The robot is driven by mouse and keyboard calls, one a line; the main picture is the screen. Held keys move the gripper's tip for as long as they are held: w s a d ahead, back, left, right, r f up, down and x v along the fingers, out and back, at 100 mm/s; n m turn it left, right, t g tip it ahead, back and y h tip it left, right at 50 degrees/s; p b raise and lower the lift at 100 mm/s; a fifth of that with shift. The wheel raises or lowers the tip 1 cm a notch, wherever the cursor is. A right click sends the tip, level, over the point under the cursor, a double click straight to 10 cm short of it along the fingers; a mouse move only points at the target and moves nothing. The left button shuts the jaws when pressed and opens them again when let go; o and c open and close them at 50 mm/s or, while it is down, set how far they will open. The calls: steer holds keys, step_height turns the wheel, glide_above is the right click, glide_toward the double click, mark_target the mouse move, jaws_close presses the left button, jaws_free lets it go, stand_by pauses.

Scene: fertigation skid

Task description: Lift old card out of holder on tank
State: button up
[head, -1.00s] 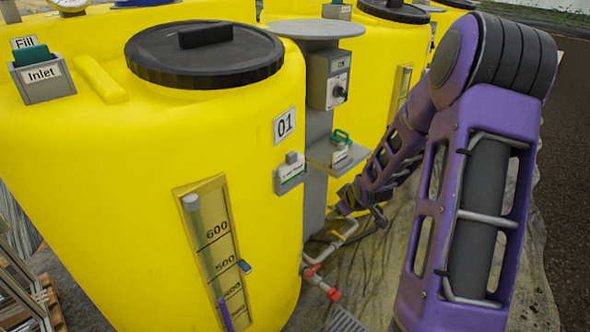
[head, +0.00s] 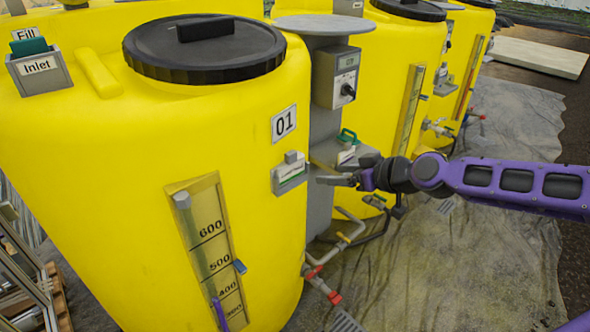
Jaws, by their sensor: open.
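The yellow tank marked 01 (head: 130,200) fills the left and middle of the head view. A small grey holder (head: 290,182) is on its right side, below the number plate. A card (head: 291,169) with a pale label sits in the holder, and a grey tab stands up at its top. My gripper (head: 322,174) is open and points left at the holder, just to the right of it. It looks empty, and a small gap shows between its fingertips and the holder. The card's label is too small to read.
A grey post with a control box (head: 336,78) and round top (head: 318,25) stands behind my gripper. A green-handled item (head: 347,137) is on a shelf there, partly hidden by my gripper. Pipes with red fittings (head: 334,297) run below. More yellow tanks (head: 385,90) stand behind.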

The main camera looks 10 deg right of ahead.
steer(key=t, duration=0.1)
glide_toward(292, 153)
steer(key=b+x, duration=0.4)
steer(key=x, duration=0.4)
steer(key=shift+w+f, duration=0.1)
stand_by(0.5)
jaws_close()
stand_by(0.4)
